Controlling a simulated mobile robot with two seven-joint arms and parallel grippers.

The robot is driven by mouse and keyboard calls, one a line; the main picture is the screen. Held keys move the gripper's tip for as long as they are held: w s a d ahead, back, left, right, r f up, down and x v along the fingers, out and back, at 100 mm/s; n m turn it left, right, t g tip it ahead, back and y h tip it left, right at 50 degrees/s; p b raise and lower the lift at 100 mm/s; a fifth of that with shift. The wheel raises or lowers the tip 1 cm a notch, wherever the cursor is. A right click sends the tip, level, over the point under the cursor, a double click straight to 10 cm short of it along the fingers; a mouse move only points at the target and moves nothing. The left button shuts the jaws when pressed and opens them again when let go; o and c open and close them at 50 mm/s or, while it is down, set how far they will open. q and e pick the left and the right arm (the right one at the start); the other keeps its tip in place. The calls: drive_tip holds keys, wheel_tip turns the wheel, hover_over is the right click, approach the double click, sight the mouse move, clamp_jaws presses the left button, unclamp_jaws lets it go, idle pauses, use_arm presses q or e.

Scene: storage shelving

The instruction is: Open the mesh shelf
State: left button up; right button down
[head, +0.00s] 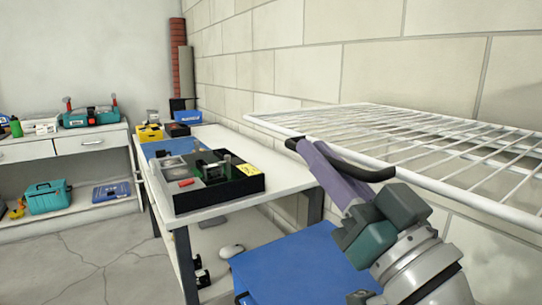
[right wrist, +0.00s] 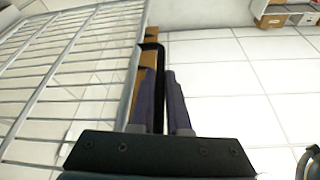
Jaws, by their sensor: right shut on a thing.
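The mesh shelf (head: 425,172) is a white wire rack against the block wall, lying about level at the right of the head view. It also fills the left of the right wrist view (right wrist: 65,75). A black curved handle (head: 378,174) sits along its front rail. My right gripper (head: 308,155) has purple fingers and is shut on this handle. In the right wrist view the handle (right wrist: 160,62) runs between the fingers (right wrist: 158,78), which partly hide it. My left gripper is not in view.
A white table (head: 235,204) with a black tray (head: 220,193) stands left of the shelf. A blue flat-topped object (head: 295,268) is below my right gripper. A white bench (head: 70,145) with toolboxes is at far left. The floor (head: 75,260) at lower left is clear.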

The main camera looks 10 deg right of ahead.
wheel_tip(320, 180, up, 7)
drive_tip(key=m+h+p, duration=0.1)
drive_tip(key=m+p, duration=0.2)
drive_tip(key=p, duration=0.4)
drive_tip(key=shift+d+r+h, duration=0.2)
drive_tip(key=shift+d+h, duration=0.1)
drive_tip(key=shift+d, duration=0.05)
drive_tip(key=shift+w, duration=0.1)
drive_tip(key=c, duration=1.2)
unclamp_jaws()
drive_tip(key=shift+o, duration=0.2)
drive_tip(key=shift+f, duration=0.1)
drive_tip(key=v, duration=1)
drive_tip(key=shift+b, duration=0.3)
